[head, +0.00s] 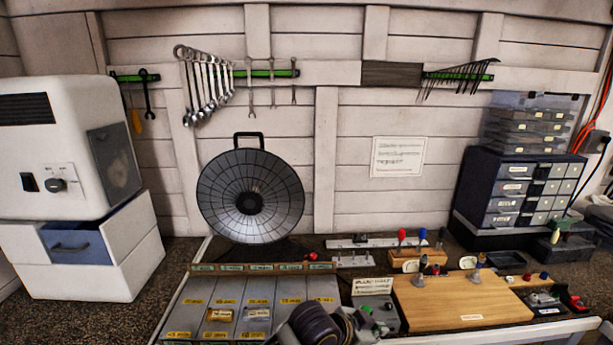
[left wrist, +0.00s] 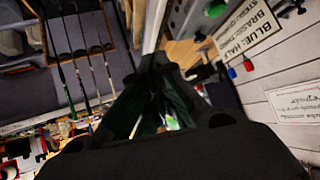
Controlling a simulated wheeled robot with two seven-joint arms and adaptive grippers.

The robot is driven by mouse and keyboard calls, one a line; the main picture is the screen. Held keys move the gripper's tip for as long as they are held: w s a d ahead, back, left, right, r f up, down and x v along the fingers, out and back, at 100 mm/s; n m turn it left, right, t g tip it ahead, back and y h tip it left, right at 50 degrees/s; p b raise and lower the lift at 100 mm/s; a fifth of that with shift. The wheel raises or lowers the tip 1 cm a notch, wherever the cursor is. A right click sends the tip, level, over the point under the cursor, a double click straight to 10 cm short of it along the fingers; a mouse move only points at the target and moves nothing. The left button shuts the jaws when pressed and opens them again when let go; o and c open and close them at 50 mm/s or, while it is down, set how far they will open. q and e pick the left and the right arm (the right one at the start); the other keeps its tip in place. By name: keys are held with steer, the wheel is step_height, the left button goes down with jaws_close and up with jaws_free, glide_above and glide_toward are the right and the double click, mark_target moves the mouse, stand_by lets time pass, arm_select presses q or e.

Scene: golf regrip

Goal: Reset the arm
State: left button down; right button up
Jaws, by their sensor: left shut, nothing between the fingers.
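My left gripper (head: 322,325) shows at the bottom centre of the head view, dark and cut off by the lower edge. It is in front of the sorting tray (head: 240,295) and left of the wooden board (head: 465,303). In the left wrist view its dark fingers (left wrist: 155,62) come together with nothing between them. Several golf club shafts (left wrist: 85,75) stand to the left in that view, apart from the fingers. My right gripper is not in view.
A round dark mesh dish (head: 250,195) stands behind the tray. A white machine (head: 60,150) stands at the left and a drawer cabinet (head: 520,190) at the right. Wrenches (head: 207,85) hang on the wall. A lettered sign (left wrist: 250,28) shows in the wrist view.

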arm_select(q)
steer(key=s+a+f+n+y, duration=0.3)
steer(key=s+a+f+n, duration=0.15)
steer(key=a, duration=0.85)
steer(key=s+a+f+n+g+y, duration=0.1)
steer(key=s+a+f+n+y, duration=0.4)
steer(key=a, duration=0.8)
steer(key=s+a+f+n, duration=0.25)
steer(key=s+a, duration=0.45)
steer(key=a, duration=0.6)
step_height(320, 180, down, 36)
steer(key=s+g+b, duration=0.2)
steer(key=s+a+f+b, duration=0.1)
steer(key=s+f, duration=0.9)
steer(key=s, duration=0.1)
steer(key=s+a+f+g+b, duration=0.1)
steer(key=s+a+f, duration=0.1)
steer(key=s+f, duration=0.9)
steer(key=shift+s+a+m+y, duration=0.25)
steer(key=shift+m+y, duration=0.05)
steer(key=shift+f, duration=0.1)
